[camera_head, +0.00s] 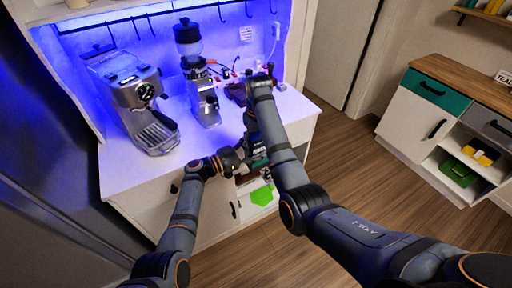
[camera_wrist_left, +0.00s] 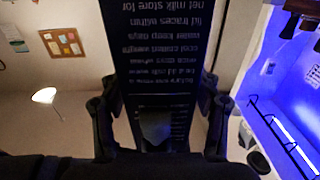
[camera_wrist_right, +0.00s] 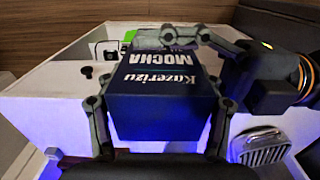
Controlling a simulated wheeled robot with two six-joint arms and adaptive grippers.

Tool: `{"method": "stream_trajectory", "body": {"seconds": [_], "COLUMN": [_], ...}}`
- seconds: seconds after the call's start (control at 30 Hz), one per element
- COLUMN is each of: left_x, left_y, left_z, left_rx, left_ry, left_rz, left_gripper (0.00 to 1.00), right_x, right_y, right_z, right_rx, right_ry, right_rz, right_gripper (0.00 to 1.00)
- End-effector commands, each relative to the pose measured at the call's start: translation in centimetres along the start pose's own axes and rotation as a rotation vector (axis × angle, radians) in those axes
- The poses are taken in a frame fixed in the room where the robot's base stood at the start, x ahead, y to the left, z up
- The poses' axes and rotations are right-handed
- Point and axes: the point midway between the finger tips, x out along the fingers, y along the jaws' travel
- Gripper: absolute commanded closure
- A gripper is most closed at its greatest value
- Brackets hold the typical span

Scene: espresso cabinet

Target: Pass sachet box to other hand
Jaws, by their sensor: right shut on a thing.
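The sachet box, dark navy with white "Kazerizu MOCHA" lettering, fills the middle of the right wrist view (camera_wrist_right: 165,95). My right gripper (camera_wrist_right: 158,125) is shut on it, one finger against each side. In the head view the box (camera_head: 257,160) is mostly hidden by my arms, above the counter's front edge. My left gripper (camera_head: 234,160) is at its left side; its fingers also show across the box's far end in the right wrist view. In the left wrist view the box's printed face (camera_wrist_left: 165,50) stands between the left fingers, which look spread with gaps beside it.
An espresso machine (camera_head: 135,95) and a coffee grinder (camera_head: 201,90) stand on the white counter (camera_head: 180,150). Below it is an open compartment with a green item (camera_head: 262,196). A shelf cabinet (camera_head: 420,130) stands at right, with clear wooden floor between.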

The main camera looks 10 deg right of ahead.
Motion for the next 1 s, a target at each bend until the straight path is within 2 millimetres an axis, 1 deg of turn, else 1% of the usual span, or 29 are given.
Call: {"method": "stream_trajectory", "body": {"seconds": [0.03,0.2,0.3,0.33,0.5,0.77,0.87,0.97,1.0], "left_x": [0.0,0.0,0.0,0.0,0.0,0.0,0.0,0.0,0.0], "left_y": [0.0,0.0,0.0,0.0,0.0,0.0,0.0,0.0,0.0], "left_z": [0.0,0.0,0.0,0.0,0.0,0.0,0.0,0.0,-0.1], "left_rx": [0.000,0.000,-0.001,0.000,0.000,0.000,0.000,0.000,0.000], "left_ry": [0.000,0.000,0.000,0.001,0.001,0.001,0.001,0.001,0.001], "left_rz": [0.000,0.000,0.000,0.000,0.000,0.000,0.000,0.000,0.000], "left_gripper": [0.49,0.72,0.84,0.84,0.84,0.84,0.84,0.84,0.84], "right_x": [0.0,0.0,0.0,0.0,0.0,0.0,-0.3,-1.9,-3.0], "right_y": [0.0,0.0,0.0,0.0,0.0,0.0,0.1,0.9,1.4], "right_z": [0.0,0.0,0.0,0.0,0.0,0.0,-0.3,-1.9,-3.0], "right_rx": [0.000,0.000,0.000,0.000,0.000,0.000,0.010,0.069,0.110], "right_ry": [0.001,0.001,0.001,0.001,0.001,0.000,0.014,0.092,0.147], "right_rz": [0.000,0.000,0.000,0.000,0.000,0.000,0.005,0.032,0.050], "right_gripper": [0.68,0.68,0.68,0.29,0.06,0.06,0.06,0.06,0.06]}}
